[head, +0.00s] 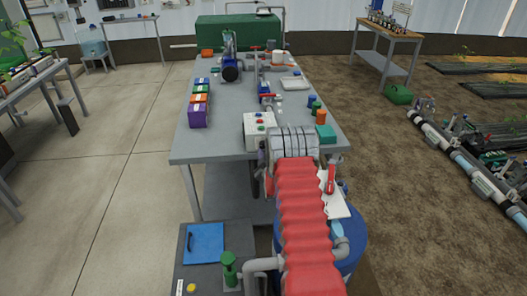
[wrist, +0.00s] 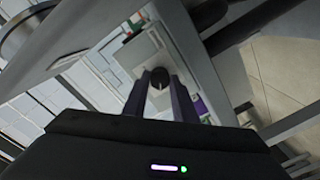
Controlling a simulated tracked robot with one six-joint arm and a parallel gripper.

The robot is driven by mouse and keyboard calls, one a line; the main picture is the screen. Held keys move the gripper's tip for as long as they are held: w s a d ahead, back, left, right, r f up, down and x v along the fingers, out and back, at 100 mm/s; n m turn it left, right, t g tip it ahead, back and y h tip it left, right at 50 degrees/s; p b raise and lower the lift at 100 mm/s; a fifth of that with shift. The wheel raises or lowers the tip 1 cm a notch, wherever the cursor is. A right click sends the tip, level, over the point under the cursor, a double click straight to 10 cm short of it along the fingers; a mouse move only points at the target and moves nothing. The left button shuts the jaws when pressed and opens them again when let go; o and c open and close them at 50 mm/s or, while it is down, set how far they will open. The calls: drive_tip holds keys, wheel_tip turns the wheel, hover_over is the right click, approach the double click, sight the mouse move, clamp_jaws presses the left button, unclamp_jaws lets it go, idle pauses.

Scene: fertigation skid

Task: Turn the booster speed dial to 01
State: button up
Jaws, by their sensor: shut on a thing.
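A dark round dial knob (wrist: 158,78) shows in the wrist view on a pale panel (wrist: 134,52). The two fingers of my gripper (wrist: 158,84) stand one on each side of the knob and are shut on it. The dial's scale and pointer are too small and too covered to read. In the head view, a pale control box (head: 257,132) with coloured buttons stands near the table's front edge. My red-sleeved arm reaches to the table there and hides my gripper and the dial.
The grey table (head: 222,150) carries a row of coloured boxes (head: 198,108), a blue pump (head: 230,68) and pipes with red-handled valves. A blue drum (head: 350,248) stands before the table. The concrete floor at left is mostly clear.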

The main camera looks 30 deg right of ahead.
drive_tip(key=o, duration=0.6)
drive_tip(key=shift+w+a+r, duration=0.1)
drive_tip(key=shift+w+a, duration=0.1)
drive_tip(key=shift+a, duration=0.1)
drive_tip(key=o, duration=0.4)
drive_tip(key=shift+d, duration=0.15)
drive_tip(key=shift+o, duration=0.2)
drive_tip(key=shift+s, duration=0.1)
drive_tip(key=shift+s, duration=0.15)
drive_tip(key=v, duration=1.3)
drive_tip(key=shift+s, duration=0.2)
